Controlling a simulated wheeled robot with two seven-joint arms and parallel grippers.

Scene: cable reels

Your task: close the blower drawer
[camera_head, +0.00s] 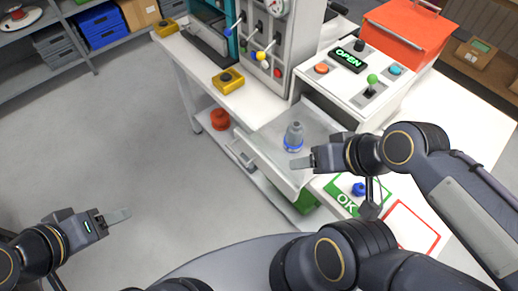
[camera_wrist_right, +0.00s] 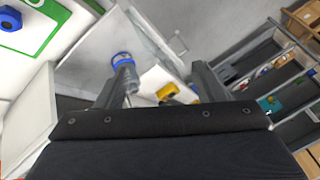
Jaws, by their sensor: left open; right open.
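The blower drawer (camera_head: 268,139) is pulled out of the white bench below the OPEN panel, with its handle (camera_head: 240,155) on the front. A grey fitting with a blue ring (camera_head: 294,135) stands in it. My right gripper (camera_head: 301,163) is open above the drawer's right side, beside the fitting. In the right wrist view, the open fingers (camera_wrist_right: 158,82) show with the drawer (camera_wrist_right: 90,48), its handle (camera_wrist_right: 180,43) and the fitting (camera_wrist_right: 124,70) beyond them. My left gripper (camera_head: 119,215) is open and empty over the floor, well left of the drawer.
A control box with the lit OPEN sign (camera_head: 347,60) stands on the bench. A green OK mat (camera_head: 338,193) with a blue ring and a red-edged mat (camera_head: 408,228) lie right of the drawer. The floor in front of the drawer is clear.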

